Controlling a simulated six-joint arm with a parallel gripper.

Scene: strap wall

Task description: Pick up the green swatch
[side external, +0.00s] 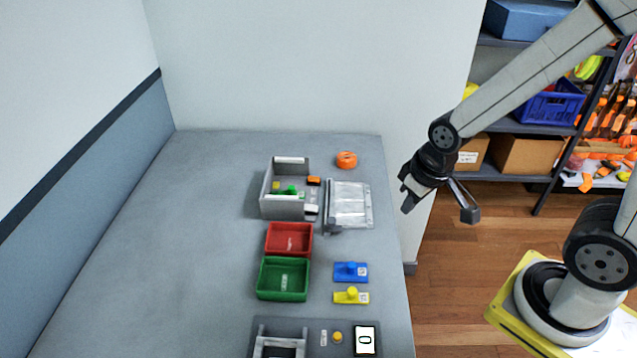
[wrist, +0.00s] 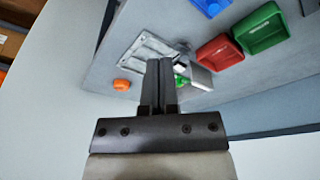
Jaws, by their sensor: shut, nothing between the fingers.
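A small green piece (side external: 292,190), which looks like the green swatch, sits inside an open grey box (side external: 283,209) on the table, beside a small yellow piece (side external: 276,186). In the wrist view the green piece (wrist: 181,81) shows partly, just right of my fingers, and the box (wrist: 201,79) is beyond it. The box wall and my fingers hide part of it. My gripper (side external: 406,207) is shut and empty, in the air right of the table's right edge, well apart from the box. Its closed fingers also show in the wrist view (wrist: 160,68).
Right of the box lie a clear-looking panel (side external: 349,205) and an orange ring (side external: 346,160). Nearer are red (side external: 289,254) and green (side external: 283,295) trays, blue (side external: 351,276) and yellow (side external: 351,302) knobbed pieces, and a display panel (side external: 312,325). The table's left side is clear.

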